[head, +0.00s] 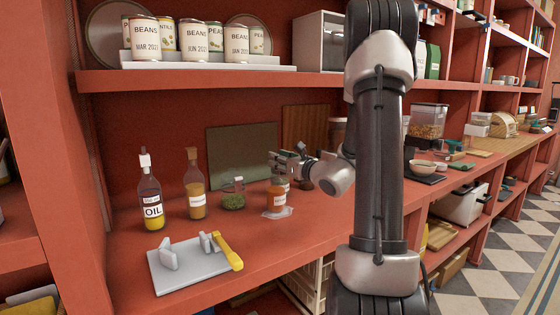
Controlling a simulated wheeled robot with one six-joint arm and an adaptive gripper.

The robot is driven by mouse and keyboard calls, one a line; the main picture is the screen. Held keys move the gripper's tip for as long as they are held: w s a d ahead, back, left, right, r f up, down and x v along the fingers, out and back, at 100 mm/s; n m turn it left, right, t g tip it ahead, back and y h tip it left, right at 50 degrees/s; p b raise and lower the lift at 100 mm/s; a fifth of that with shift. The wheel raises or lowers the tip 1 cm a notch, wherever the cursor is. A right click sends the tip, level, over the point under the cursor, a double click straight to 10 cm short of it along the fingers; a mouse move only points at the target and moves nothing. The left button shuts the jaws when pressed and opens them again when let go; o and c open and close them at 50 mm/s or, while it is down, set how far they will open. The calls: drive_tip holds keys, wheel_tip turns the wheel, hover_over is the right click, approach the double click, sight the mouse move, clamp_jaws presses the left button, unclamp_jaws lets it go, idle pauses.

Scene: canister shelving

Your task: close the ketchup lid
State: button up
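A small jar with orange-red contents and a pale label (277,196) stands on the red counter, right of the middle of the bottle row. Its label is too small to read, so I cannot tell for sure that it is the ketchup. A clear, flat piece (277,213) lies at its base. My gripper (279,163) is just above and behind the jar's top, reaching in from the right. I cannot tell whether it touches the jar or whether its fingers are apart. The jar's lid is partly hidden by the gripper.
Left of the jar stand a small green-filled jar (233,197), an amber bottle (195,190) and an oil bottle (151,195). A grey board with a yellow handle (228,252) lies in front. Cans (195,42) stand on the shelf above. The counter's front middle is clear.

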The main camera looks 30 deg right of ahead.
drive_tip(key=shift+s+f+t, duration=0.2)
drive_tip(key=shift+f+t, duration=0.5)
drive_tip(key=shift+t, duration=0.4)
drive_tip(key=shift+s+f+t+y, duration=0.15)
drive_tip(key=shift+f+t, duration=0.15)
drive_tip(key=shift+t, duration=0.55)
drive_tip(key=shift+f+t+y, duration=0.15)
drive_tip(key=shift+f+t, duration=0.1)
drive_tip(key=shift+t, duration=0.6)
drive_tip(key=o, duration=1)
drive_tip(key=shift+o, duration=0.2)
drive_tip(key=v, duration=0.7)
drive_tip(key=shift+s, duration=0.25)
drive_tip(key=shift+d, duration=0.1)
